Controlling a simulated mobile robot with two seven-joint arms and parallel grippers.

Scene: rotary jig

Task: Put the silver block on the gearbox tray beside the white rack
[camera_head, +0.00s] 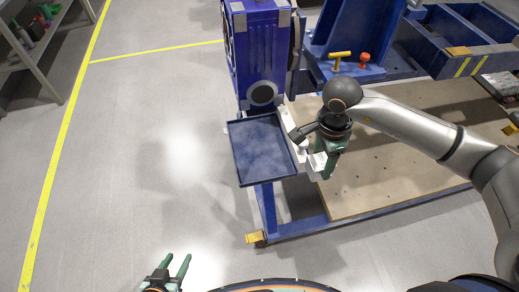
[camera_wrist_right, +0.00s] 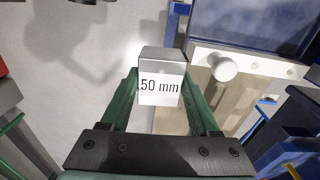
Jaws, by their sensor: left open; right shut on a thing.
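The silver block (camera_wrist_right: 161,60), marked "50 mm" on its white face, is between the green fingers of my right gripper (camera_wrist_right: 160,85), which is shut on it. In the head view my right gripper (camera_head: 322,165) hangs just right of the blue gearbox tray (camera_head: 240,165), and the block (camera_head: 317,160) shows partly there. The tray looks empty. The white rack (camera_head: 289,128) runs along the tray's right edge, partly hidden by my right arm; it shows with a round white knob in the right wrist view (camera_wrist_right: 205,57). My left gripper (camera_head: 177,265) is open and empty over the floor.
A blue gearbox housing (camera_head: 262,55) stands behind the tray. A wooden platform (camera_head: 385,155) on a blue frame lies to the right, with a yellow handle (camera_head: 340,55) and a red knob (camera_head: 364,58) behind it. The floor left of the tray is clear.

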